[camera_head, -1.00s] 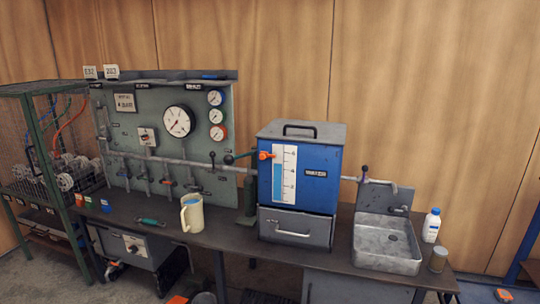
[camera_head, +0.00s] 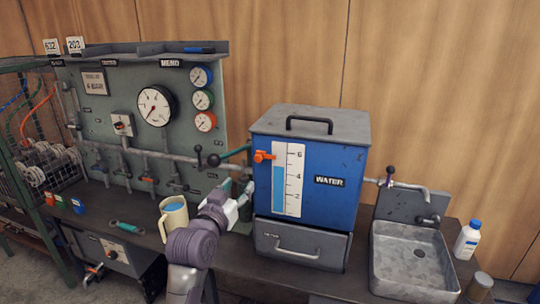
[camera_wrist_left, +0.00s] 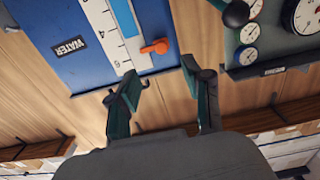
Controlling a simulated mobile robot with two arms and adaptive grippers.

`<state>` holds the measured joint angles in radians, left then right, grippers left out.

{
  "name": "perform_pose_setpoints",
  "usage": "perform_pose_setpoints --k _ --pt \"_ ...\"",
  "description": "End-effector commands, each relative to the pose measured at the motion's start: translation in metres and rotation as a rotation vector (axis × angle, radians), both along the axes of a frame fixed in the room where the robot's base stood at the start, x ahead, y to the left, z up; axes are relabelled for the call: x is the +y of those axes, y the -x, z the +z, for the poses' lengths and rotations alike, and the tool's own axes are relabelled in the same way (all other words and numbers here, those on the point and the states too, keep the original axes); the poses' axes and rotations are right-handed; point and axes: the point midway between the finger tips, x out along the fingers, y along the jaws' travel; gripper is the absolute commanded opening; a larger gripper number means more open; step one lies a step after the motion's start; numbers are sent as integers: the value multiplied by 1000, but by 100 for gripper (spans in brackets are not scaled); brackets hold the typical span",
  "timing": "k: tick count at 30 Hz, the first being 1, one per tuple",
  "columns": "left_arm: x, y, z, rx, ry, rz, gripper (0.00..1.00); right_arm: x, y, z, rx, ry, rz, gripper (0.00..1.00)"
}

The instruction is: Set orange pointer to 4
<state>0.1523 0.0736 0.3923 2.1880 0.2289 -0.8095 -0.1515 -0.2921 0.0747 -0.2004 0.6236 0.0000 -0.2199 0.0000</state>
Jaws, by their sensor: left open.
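The orange pointer (camera_head: 264,156) sits at the left edge of the white scale (camera_head: 289,180) on the blue water tank (camera_head: 338,205). It stands about level with the 6 mark, above the blue column. My left gripper (camera_head: 238,189) is open and empty, left of the tank and lower than the pointer in the head view. In the left wrist view the scene is upside down, and the pointer (camera_wrist_left: 155,47) appears between the two open fingers (camera_wrist_left: 156,65). How far the fingertips are from it in depth I cannot tell. My right gripper is not in view.
A pipe with a black-knobbed valve (camera_head: 213,160) runs left of the tank, close to my left gripper. A beige jug (camera_head: 174,217) stands left of my arm. A sink (camera_head: 415,262) and a white bottle (camera_head: 467,240) are at the right. A gauge panel (camera_head: 100,100) stands behind.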

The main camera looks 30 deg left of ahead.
Motion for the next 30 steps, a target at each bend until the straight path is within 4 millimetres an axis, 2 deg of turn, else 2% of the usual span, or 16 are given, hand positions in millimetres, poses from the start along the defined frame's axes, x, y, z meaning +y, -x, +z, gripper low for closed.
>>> perform_pose_setpoints --k 2,5,12,21,25,30 --pt "1 0 7 -13 -3 3 50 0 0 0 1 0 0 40" --pt "4 -10 8 -13 -3 3 50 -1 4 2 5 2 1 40" --pt "15 -56 8 -13 -2 2 50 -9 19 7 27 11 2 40" --pt "28 -111 7 -11 -3 2 50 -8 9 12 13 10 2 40" --pt "31 -124 6 -11 -2 2 50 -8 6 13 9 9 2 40" --pt "33 -131 6 -12 -3 2 50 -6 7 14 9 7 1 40"
